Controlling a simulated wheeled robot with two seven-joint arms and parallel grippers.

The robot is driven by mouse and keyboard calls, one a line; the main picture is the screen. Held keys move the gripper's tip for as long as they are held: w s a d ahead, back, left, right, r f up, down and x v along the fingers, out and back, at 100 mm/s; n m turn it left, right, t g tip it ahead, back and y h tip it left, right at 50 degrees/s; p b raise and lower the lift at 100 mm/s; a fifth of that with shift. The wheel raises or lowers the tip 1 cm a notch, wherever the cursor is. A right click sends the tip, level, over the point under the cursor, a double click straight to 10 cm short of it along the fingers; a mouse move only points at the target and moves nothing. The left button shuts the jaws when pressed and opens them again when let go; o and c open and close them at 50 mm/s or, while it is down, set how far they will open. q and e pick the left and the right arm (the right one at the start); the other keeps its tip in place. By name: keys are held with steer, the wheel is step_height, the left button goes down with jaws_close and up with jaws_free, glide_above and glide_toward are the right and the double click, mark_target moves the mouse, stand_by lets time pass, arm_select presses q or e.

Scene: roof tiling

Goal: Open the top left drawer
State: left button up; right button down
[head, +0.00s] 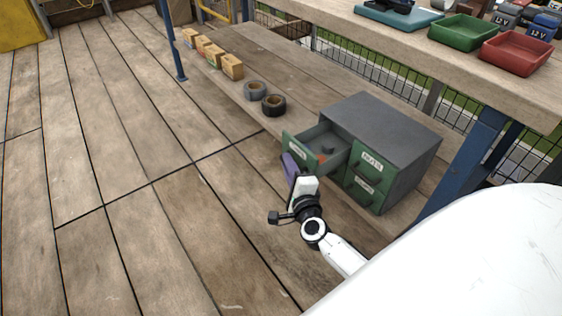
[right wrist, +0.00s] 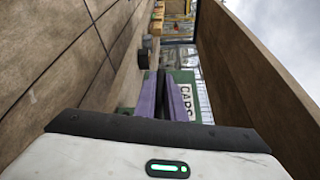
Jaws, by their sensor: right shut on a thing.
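A grey metal cabinet (head: 385,122) with green drawer fronts stands on the low wooden shelf. Its top left drawer (head: 299,146) is pulled well out, and small orange and dark items show inside. My right gripper (head: 290,165) is at the front of this drawer, its purple fingers shut on the handle, which the fingers hide. In the right wrist view the fingers (right wrist: 166,98) lie against the green drawer front (right wrist: 186,80), beside a white label. The right-hand drawers (head: 367,174) look closed. My left gripper is out of view.
Two tape rolls (head: 273,105) and several small cardboard boxes (head: 232,67) stand farther along the low shelf (head: 300,84). A workbench (head: 440,62) with green and red trays is above. A blue post (head: 468,165) stands right of the cabinet. The plank floor at left is clear.

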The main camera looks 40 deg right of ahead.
steer(key=c, duration=1.8)
jaws_free()
steer(key=shift+c, duration=0.2)
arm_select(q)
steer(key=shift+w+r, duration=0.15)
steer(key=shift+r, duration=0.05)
